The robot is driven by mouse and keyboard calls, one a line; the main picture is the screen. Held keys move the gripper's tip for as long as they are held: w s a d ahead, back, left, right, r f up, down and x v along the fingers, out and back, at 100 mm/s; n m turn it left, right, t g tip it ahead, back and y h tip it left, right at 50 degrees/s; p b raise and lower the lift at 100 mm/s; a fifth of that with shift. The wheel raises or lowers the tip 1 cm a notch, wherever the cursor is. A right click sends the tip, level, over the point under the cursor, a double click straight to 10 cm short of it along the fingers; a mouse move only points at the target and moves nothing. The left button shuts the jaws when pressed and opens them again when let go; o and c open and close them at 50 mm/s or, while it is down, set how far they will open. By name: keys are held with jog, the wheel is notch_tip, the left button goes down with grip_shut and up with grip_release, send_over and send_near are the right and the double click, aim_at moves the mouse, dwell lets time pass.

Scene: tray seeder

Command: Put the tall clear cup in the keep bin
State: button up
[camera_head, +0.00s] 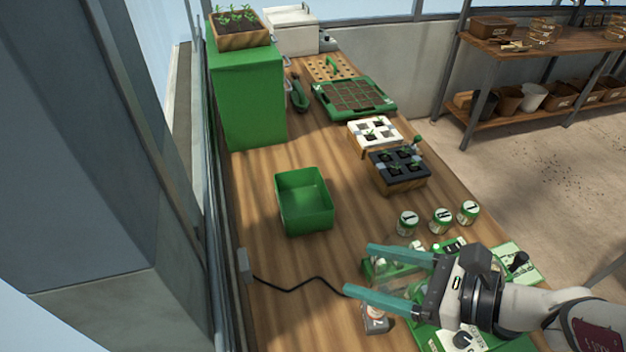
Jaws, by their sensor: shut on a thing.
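The green open bin (306,222), likely the keep bin, stands on the wooden bench near the picture's middle and looks empty. My gripper (360,271) has teal fingers and is at the lower right of the bin, apart from it. Its fingers are shut on a see-through thing, which I take to be the tall clear cup (405,284). The cup is faint against the green machine behind it, so its outline and tilt are hard to tell.
Several lidded jars (408,223) stand right of the bin. A green machine (515,257) lies under my arm, with a small box (376,318) beside it. A black cable (300,286) crosses the bench. Seedling trays (399,172) sit farther back. The bench between gripper and bin is mostly clear.

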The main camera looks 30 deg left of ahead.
jog(key=w+a+m+t, duration=0.1)
jog(key=w+a, duration=0.7)
jog(key=w, duration=0.3)
jog(key=w+a, duration=0.7)
jog(key=w, duration=0.4)
jog(key=s+a+f, duration=0.2)
jog(key=a+f, duration=1)
jog(key=f, duration=0.3)
jog(key=shift+s+f, duration=0.2)
jog(key=shift+s, duration=0.05)
jog(key=shift+f, duration=0.1)
jog(key=shift+f, duration=0.25)
jog(key=o, duration=1.4)
jog(key=shift+f, duration=0.1)
